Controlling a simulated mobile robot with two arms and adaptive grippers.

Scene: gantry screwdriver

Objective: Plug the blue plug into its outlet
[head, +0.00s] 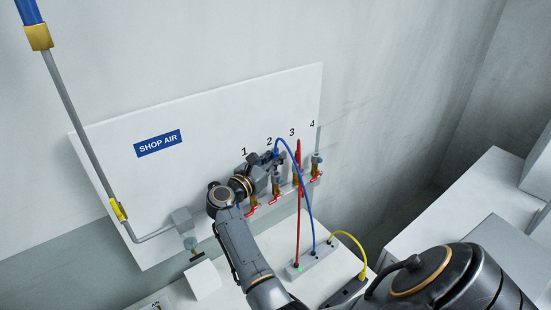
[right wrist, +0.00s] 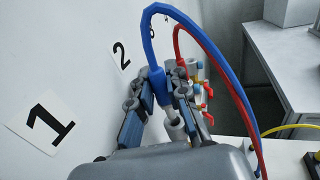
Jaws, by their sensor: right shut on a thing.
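The blue plug (right wrist: 158,86) is held between the two fingers of my right gripper (right wrist: 160,95), with its metal tip (right wrist: 172,115) pointing down. In the head view my right gripper (head: 270,163) is at the white panel, just below the number 2. The outlet under number 2 (head: 277,178) is right beneath the gripper and partly hidden by it. In the right wrist view a pale grey fitting (right wrist: 178,133) is just below the tip. I cannot tell whether the tip is in it or only above it. My left gripper is not in view.
A blue hose (head: 307,190) arches from the plug down to a grey block (head: 312,262). A red hose (head: 298,205) hangs close beside it at number 3. Red-handled valves (head: 276,199) line the panel (head: 110,160). A yellow hose (head: 350,237) lies right.

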